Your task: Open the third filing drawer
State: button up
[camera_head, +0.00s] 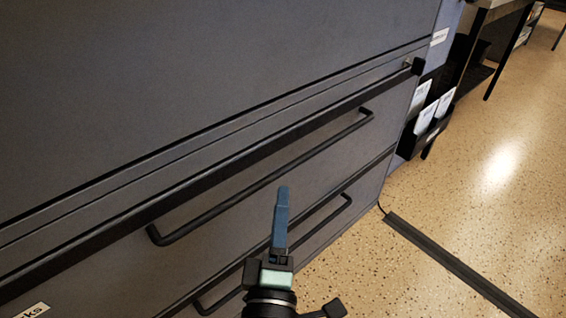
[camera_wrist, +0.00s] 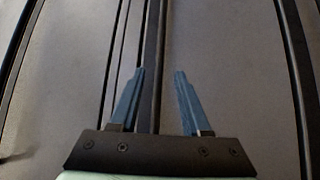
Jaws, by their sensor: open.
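A dark grey filing cabinet fills the left of the head view. Its upper visible drawer has a long black bar handle (camera_head: 265,178). A lower drawer has a similar bar handle (camera_head: 325,218), partly hidden behind my gripper (camera_head: 283,190). Which drawer is the third cannot be told. My gripper is in front of the drawer fronts, near the lower handle in the picture. In the wrist view my gripper (camera_wrist: 163,72) has its two blue fingers apart, with nothing visibly held. Dark lines run behind and between the fingers; whether one is a handle is unclear.
A label (camera_head: 33,311) sits at the lower left of the cabinet. A holder with white papers (camera_head: 425,117) hangs at the cabinet's right side. A dark strip (camera_head: 445,262) lies on the speckled floor (camera_head: 490,190), which is otherwise open at right.

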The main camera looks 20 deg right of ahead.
aim_at(284, 167)
jog(key=x, duration=0.8)
jog(key=shift+w, duration=0.15)
grip_shut()
dwell(1.2)
